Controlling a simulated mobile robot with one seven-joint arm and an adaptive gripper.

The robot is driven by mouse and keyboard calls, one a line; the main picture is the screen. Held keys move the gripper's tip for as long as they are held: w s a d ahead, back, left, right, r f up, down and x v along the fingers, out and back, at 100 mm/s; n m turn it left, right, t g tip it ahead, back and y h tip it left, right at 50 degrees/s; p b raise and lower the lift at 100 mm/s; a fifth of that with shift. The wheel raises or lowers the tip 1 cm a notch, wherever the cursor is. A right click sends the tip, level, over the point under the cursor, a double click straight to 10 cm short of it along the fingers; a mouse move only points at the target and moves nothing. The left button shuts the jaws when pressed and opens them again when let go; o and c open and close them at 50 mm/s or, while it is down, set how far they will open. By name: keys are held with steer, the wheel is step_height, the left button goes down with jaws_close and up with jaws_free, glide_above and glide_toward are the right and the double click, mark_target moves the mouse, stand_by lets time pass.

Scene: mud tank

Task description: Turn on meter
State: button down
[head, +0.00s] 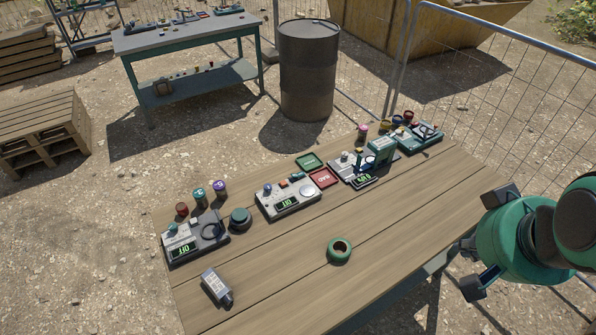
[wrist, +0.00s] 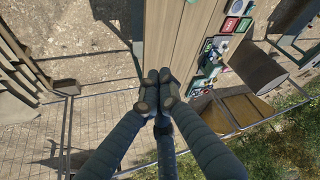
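Several meter-like devices with lit green displays stand along the table's far side. One grey device (head: 208,240) is at the left, a pale one (head: 289,201) with a blue knob, orange part and round disc is in the middle, and another (head: 352,168) is at the right beside a green box (head: 381,150). The display characters are small, possibly OFF on the left and middle ones. I cannot tell which is the task's meter. The fingers also show in the wrist view (wrist: 158,90).
The wooden table (head: 270,270) holds a grey boxy item (head: 216,286), a green ring (head: 339,249), green (head: 309,162) and red (head: 322,178) trays, and small coloured jars behind. Its near middle is mostly clear. A barrel (head: 307,75) and mesh fence (head: 500,95) stand behind.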

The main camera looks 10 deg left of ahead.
mark_target(296, 175)
steer(key=w+a+f+n+g+y, duration=0.15)
steer(key=w+a, duration=0.35)
steer(key=w, duration=0.5)
steer(key=w+a+n, duration=0.2)
steer(key=w+a, duration=0.3)
steer(key=w, duration=0.5)
steer(key=w+a+n+g+y, duration=0.1)
steer(key=w+a, duration=0.5)
steer(key=w, duration=0.4)
steer(key=w+a+f+n+g, duration=0.1)
steer(key=w+a+f+n, duration=0.1)
steer(key=w+a+f, duration=0.7)
steer(key=w+a+f+n+g, duration=0.1)
steer(key=w+a+f+n, duration=0.1)
steer(key=w+a+f, duration=0.7)
steer(key=a+f+y+b, duration=0.1)
steer(key=a+f, duration=0.2)
steer(key=f, duration=0.2)
steer(key=shift+w+a+f, duration=0.15)
steer(key=shift+a+f, duration=0.1)
steer(key=shift+a, duration=0.05)
